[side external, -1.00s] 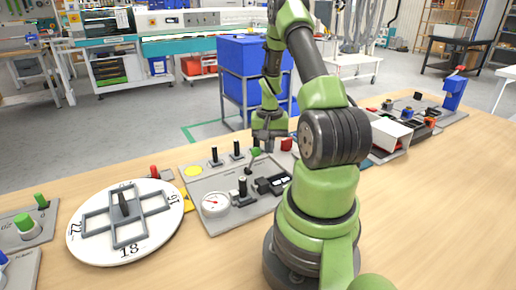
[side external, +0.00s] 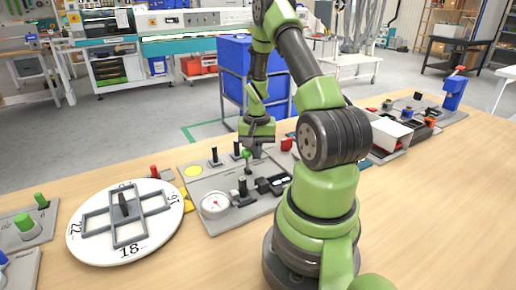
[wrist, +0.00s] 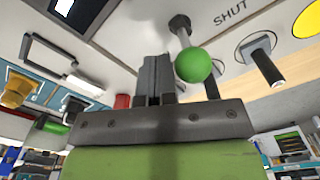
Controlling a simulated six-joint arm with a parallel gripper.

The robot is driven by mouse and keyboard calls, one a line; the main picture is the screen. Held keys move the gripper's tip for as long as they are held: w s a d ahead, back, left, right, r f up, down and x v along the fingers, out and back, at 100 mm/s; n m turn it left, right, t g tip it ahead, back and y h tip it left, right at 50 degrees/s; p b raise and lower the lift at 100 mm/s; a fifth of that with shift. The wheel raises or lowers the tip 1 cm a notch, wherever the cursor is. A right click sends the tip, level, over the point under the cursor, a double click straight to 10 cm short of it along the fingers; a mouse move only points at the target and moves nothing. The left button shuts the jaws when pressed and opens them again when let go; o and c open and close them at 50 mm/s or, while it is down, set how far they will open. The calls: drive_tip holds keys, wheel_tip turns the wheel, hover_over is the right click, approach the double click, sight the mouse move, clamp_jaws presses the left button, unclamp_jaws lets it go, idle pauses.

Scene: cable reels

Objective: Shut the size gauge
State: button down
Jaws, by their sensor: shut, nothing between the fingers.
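The grey panel (side external: 200,190) on the bench carries a white round dial (side external: 214,205) and a lever with a green ball knob (side external: 246,154). I cannot tell for certain which part is the size gauge. In the wrist view the green ball (wrist: 193,65) tops a metal rod, and the word SHUT (wrist: 230,11) is printed on the panel near it. My gripper (side external: 255,152) is over the panel, just right of the knob. In the wrist view my gripper's fingers (wrist: 157,72) are together, empty, right beside the ball; whether they touch it is unclear.
Black upright handles (side external: 214,156) stand at the panel's back, near a yellow disc (side external: 193,170). A black block (side external: 270,185) sits at its front right. A white round turntable (side external: 90,245) is to the left. Bare wooden bench (side external: 430,210) lies at the right.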

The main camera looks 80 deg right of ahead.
drive_tip(key=shift+w+a, duration=0.4)
drive_tip(key=shift+s+d, duration=0.1)
drive_tip(key=shift+s+d, duration=0.35)
wheel_tip(320, 180, up, 7)
idle(0.3)
